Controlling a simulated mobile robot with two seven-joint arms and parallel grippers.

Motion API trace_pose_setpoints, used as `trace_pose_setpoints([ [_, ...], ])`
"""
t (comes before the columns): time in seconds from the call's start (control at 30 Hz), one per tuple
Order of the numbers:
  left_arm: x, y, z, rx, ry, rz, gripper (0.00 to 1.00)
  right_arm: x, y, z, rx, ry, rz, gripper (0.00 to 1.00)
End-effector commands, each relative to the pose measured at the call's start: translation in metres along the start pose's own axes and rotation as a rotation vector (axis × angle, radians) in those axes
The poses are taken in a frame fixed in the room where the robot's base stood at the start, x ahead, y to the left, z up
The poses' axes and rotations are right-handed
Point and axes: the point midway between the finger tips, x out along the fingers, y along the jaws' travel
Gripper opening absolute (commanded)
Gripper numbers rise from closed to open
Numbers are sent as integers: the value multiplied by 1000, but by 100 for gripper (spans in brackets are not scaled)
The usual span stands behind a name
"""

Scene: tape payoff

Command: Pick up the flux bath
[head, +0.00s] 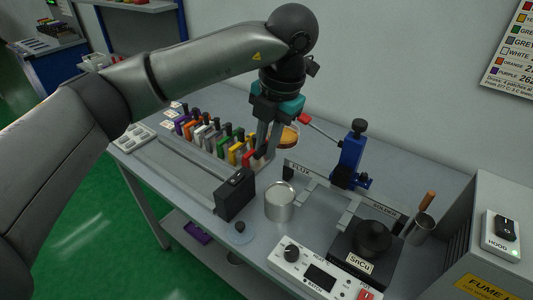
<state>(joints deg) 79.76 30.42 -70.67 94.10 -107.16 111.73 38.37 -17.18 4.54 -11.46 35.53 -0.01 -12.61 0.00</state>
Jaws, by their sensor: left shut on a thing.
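The flux bath (289,138), a small round dish with an amber top, shows in the head view just right of my left gripper's fingers. My left gripper (268,143) points down and is shut on its near-left side. The fingers hide part of the dish, and the exact contact is hard to make out. The dish appears to be above the bench. A board marked FLUX and SOLDER (345,192) stands in front of it. My right gripper is not in view.
A row of coloured blocks with black handles (217,138) stands close left of the fingers. A silver cup (280,204), a black box (235,196), a blue fixture (348,158), a SnCu pot (372,240) and a control box (317,273) crowd the bench. Clear bench lies behind.

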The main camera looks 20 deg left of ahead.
Motion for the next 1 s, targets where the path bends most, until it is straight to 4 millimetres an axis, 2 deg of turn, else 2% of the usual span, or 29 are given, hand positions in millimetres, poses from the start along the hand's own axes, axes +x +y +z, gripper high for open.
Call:
trace_pose_setpoints([
  [0.2, -15, 3, 1, -1, -3, 0, 0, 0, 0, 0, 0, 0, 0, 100],
  [0.4, -22, 4, 0, 0, -1, 0, 0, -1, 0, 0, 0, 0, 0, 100],
  [1.0, -25, 5, 0, 0, -1, 0, 0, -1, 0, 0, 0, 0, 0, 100],
])
